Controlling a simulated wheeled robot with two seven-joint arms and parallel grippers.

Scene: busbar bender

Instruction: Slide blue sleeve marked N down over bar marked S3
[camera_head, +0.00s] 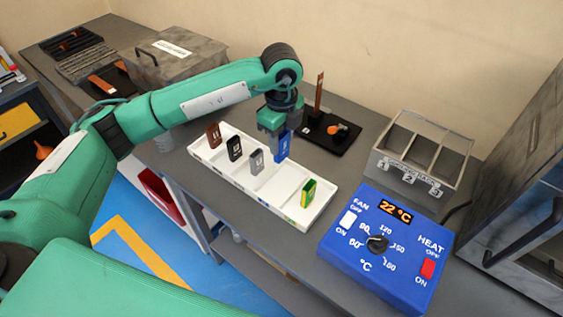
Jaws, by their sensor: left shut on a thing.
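My left gripper (276,125) points down over the white tray and is shut on a blue sleeve (283,146). The sleeve is upright and seems raised above its tray compartment; its marking is too small to read here. A copper bar (319,92) stands upright on a black base (342,140) just behind and right of the gripper. No S3 marking can be read on it. The sleeve is apart from the bar. My right gripper is not in view.
The white tray (262,198) holds brown (214,135), black (234,149), grey (256,160) and green-yellow (308,193) sleeves. An orange item (335,129) lies on the black base. A blue heater box (385,250) reading 22 °C and a grey divided bin (420,155) stand to the right.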

